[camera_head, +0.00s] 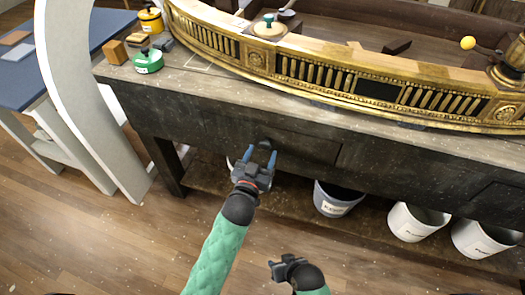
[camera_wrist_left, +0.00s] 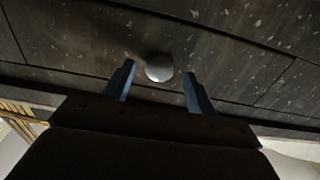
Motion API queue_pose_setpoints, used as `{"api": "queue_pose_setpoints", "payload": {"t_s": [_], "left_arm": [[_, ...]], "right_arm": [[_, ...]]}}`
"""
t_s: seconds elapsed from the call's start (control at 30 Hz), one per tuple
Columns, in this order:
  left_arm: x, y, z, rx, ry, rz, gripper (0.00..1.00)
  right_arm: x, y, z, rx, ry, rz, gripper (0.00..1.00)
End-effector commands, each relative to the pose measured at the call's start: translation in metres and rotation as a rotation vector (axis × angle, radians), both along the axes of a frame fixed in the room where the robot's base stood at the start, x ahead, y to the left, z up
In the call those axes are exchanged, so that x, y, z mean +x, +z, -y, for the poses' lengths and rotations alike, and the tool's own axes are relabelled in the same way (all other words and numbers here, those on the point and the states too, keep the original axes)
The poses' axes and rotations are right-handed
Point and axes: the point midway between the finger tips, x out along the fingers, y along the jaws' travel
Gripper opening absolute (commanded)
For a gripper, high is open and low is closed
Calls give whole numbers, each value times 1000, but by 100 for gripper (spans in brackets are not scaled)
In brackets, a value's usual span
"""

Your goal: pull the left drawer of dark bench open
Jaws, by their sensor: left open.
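The dark bench (camera_head: 400,165) runs across the head view. Its left drawer (camera_head: 305,148) looks flush with the front, with a seam at its right end. My left gripper (camera_head: 261,155) is at this drawer front, open. In the left wrist view, a round grey knob (camera_wrist_left: 158,68) on the drawer front (camera_wrist_left: 235,62) shows between the two open blue fingers of my left gripper (camera_wrist_left: 158,74). Contact between fingers and knob cannot be made out. My right gripper (camera_head: 279,268) is low in the head view, away from the bench; its jaw opening is unclear.
A gilt carved console piece (camera_head: 255,55) lies on the bench top. Several buckets, one grey (camera_head: 332,203), stand on the shelf below. A blue-topped table (camera_head: 50,65) is at left. Wooden floor is clear in front.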

Motion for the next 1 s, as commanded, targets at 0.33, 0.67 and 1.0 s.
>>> {"api": "queue_pose_setpoints", "payload": {"t_s": [0.33, 0.67, 1.0], "left_arm": [[15, 0, 5, 0, 0, 0, 57], [14, 0, 5, 0, 0, 0, 27], [12, 0, 1, 0, 0, -1, 0]], "right_arm": [[-1, 7, 0, 0, 3, -7, 36], [0, 8, 0, 0, 3, -5, 36], [-1, 8, 0, -2, 3, -9, 36]]}}
